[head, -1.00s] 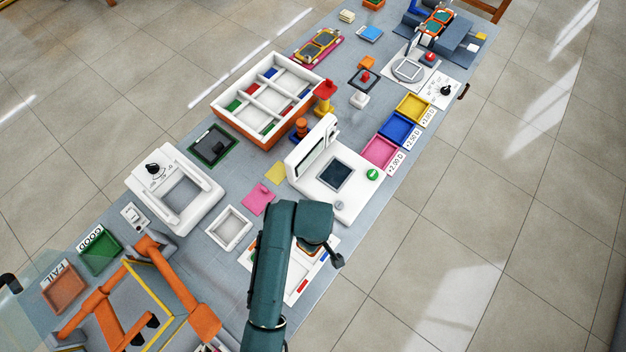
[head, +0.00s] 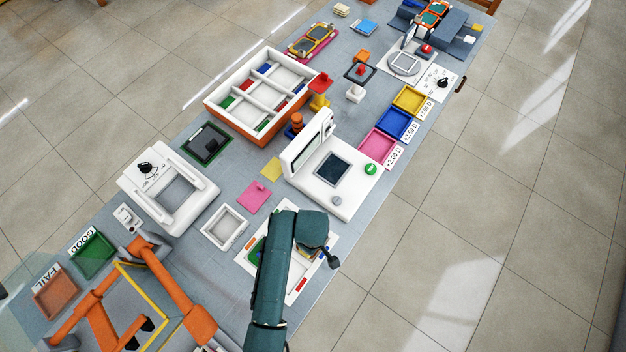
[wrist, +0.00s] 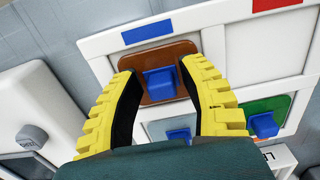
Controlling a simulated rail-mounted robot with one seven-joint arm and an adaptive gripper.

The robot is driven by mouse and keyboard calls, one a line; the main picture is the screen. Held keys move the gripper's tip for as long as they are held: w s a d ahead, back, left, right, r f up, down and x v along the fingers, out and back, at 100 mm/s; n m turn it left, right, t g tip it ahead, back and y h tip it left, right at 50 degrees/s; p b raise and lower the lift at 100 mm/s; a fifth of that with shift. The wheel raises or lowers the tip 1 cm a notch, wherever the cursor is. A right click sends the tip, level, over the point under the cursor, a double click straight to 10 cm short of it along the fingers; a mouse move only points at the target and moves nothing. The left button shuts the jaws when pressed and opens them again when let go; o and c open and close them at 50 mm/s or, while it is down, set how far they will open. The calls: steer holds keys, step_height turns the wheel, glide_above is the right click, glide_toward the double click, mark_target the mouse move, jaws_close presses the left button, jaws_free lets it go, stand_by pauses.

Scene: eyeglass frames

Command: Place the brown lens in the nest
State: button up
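The brown lens (wrist: 184,51) lies in a compartment of a white tray (wrist: 221,44) in the wrist view, with a blue grip block (wrist: 160,83) standing on it. My gripper (wrist: 163,68) has its two yellow fingers spread, one on each side of the block. They look apart from it, though contact at the right finger is hard to judge. Which fixture is the nest I cannot tell; a small white square frame (head: 225,228) stands left of the tray.
A green lens (wrist: 283,104) and a pale lens (wrist: 157,129), each with a blue block, sit in neighbouring compartments. A white device with a dark screen (head: 333,170) stands behind the tray. A white dial machine (head: 168,190) and pink pad (head: 254,196) are farther left.

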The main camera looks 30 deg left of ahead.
step_height(320, 180, up, 12)
steer(key=p, duration=0.3)
steer(key=shift+r, duration=0.2)
steer(key=shift+w, duration=0.1)
steer(key=w+d+r+m+t+y, duration=0.1)
steer(key=w+d+r+m+t, duration=0.25)
steer(key=r, duration=0.55)
steer(key=w+d+r+m+t, duration=0.1)
steer(key=w+r+m+t, duration=0.2)
steer(key=w+r+t, duration=0.5)
steer(key=w+d+r+m+t+y, duration=0.1)
steer(key=w+d+r+m, duration=0.3)
steer(key=r, duration=0.7)
steer(key=s+d+r+m+t, duration=0.2)
steer(key=r+t, duration=0.1)
steer(key=r, duration=0.5)
steer(key=s+d+r+m+t+h, duration=0.1)
steer(key=s+d+r+m+t, duration=0.1)
steer(key=r, duration=0.7)
steer(key=s+d+r+m+t+h, duration=0.1)
steer(key=s+d+r+m+t, duration=0.1)
steer(key=r, duration=0.7)
steer(key=s+d+t, duration=0.1)
steer(key=t, duration=0.1)
steer(key=shift+d+m+t, duration=0.2)
steer(key=shift+m+t, duration=0.15)
